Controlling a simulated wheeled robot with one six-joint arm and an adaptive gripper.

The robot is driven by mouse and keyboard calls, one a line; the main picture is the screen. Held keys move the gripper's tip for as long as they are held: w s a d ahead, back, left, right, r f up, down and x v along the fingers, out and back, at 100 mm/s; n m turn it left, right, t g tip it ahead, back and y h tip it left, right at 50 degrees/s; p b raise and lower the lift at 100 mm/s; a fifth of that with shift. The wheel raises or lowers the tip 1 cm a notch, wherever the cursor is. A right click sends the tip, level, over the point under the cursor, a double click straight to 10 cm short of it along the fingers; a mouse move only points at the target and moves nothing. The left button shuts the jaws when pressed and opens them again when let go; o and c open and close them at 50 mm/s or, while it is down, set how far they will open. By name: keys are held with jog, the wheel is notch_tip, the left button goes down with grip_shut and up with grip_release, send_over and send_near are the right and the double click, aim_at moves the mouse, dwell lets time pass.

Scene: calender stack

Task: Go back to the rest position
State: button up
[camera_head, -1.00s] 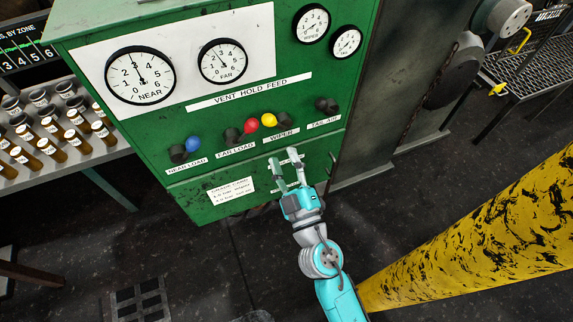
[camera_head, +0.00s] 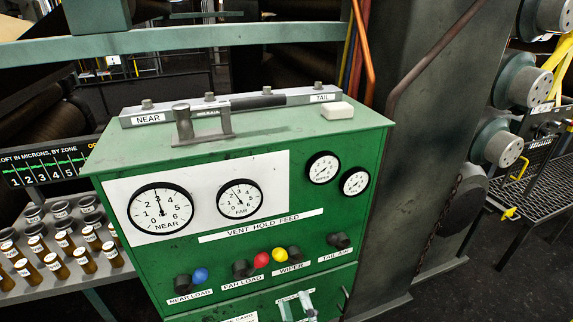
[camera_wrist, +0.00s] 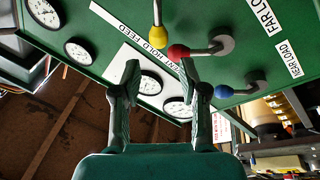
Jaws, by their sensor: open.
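My gripper (camera_head: 297,304) shows at the bottom edge of the head view, in front of the green panel (camera_head: 340,200) and just below the WIPER label. Most of my arm is out of that picture. In the wrist view my gripper (camera_wrist: 160,74) has its two fingers apart with nothing between them.
Dials sit on the panel's upper front, such as the NEAR gauge (camera_head: 160,209). A handled bar (camera_head: 240,103) and a white block (camera_head: 337,109) are on top. Several brown jars (camera_head: 55,262) stand on a rack at left. Rollers (camera_head: 503,148) are at right.

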jog(key=s+d+f+m+g+h, duration=0.1)
jog(key=s+d+f+m, duration=0.15)
jog(key=s, duration=0.35)
jog(key=s+d+f+m+g, duration=0.1)
jog(key=s+d+f, duration=0.25)
jog(key=s, duration=0.25)
jog(key=s+d+f+m+g+h, duration=0.1)
jog(key=s+d+f, duration=0.2)
jog(key=s+d, duration=0.15)
jog(key=s+d+r+m+h, duration=0.1)
jog(key=s+m, duration=0.1)
jog(key=s, duration=0.4)
jog(key=s+d+r+m+g+h, duration=0.1)
jog(key=s+d+m, duration=0.1)
jog(key=s, duration=0.4)
jog(key=s+d+r+m+g+h, duration=0.1)
jog(key=s+d+m, duration=0.1)
jog(key=s, duration=0.4)
jog(key=shift+s+r+m+h, duration=0.15)
jog(key=shift+r+m+h, duration=0.1)
jog(key=shift+m+h, duration=0.2)
